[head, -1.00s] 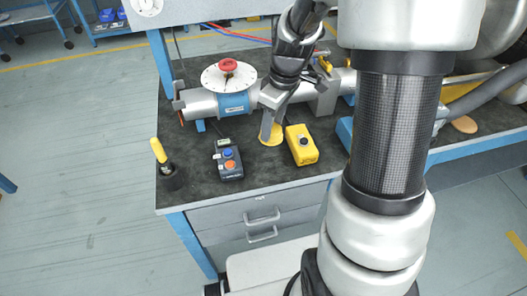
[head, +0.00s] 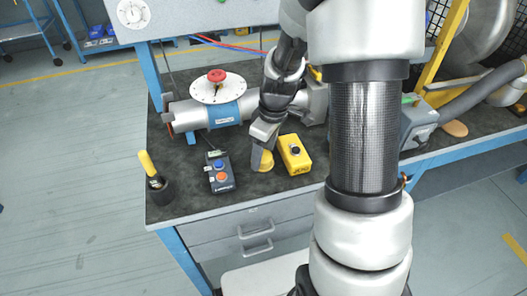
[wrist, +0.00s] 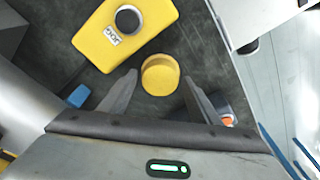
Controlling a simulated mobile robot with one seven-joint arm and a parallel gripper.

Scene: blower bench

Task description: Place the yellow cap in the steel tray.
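The yellow cap (wrist: 160,76) is a short round cylinder on the dark bench top. In the wrist view it sits between the tips of my gripper's (wrist: 160,84) two spread fingers, with a gap visible on each side. In the head view the cap (head: 266,161) is partly hidden behind my gripper (head: 259,158), which points down at it. My gripper is open; I cannot tell exactly how high its tips are above the bench. I make out no steel tray in either view.
A yellow button box (head: 294,154) stands just right of the cap, close to my gripper. A dark two-button box (head: 220,172) and a yellow-handled tool in a black holder (head: 158,187) stand to the left.

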